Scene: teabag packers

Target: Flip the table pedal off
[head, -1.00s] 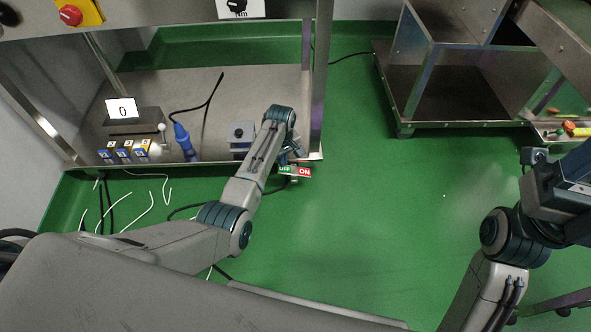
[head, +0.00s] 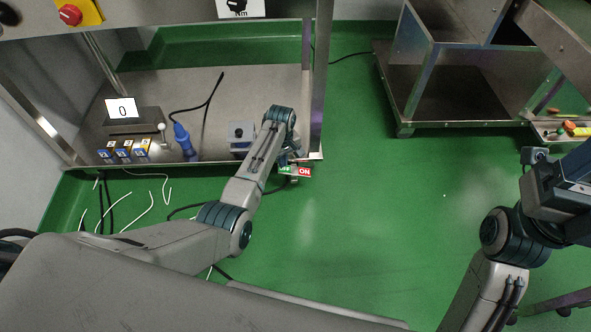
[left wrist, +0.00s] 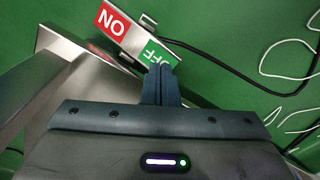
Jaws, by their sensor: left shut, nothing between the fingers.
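The table pedal is a small metal plate with a red ON label (head: 305,172) and a green OFF label (head: 285,169), low beside the table's front corner. In the left wrist view the red ON end (left wrist: 113,20) is at upper left and the green OFF end (left wrist: 157,51) is nearer my fingers. My left gripper (left wrist: 160,68) is shut and empty, its fingertips right at the OFF end and covering part of it. I cannot tell whether they touch. In the head view my left wrist partly hides the OFF label. My right arm is at the right edge, its fingers out of view.
A metal table shelf (head: 240,90) holds a blue tool (head: 183,140), a small display (head: 123,108) and small boxes (head: 124,151). Cables lie on the green floor at left. A metal stand (head: 455,100) is at upper right. The floor between is clear.

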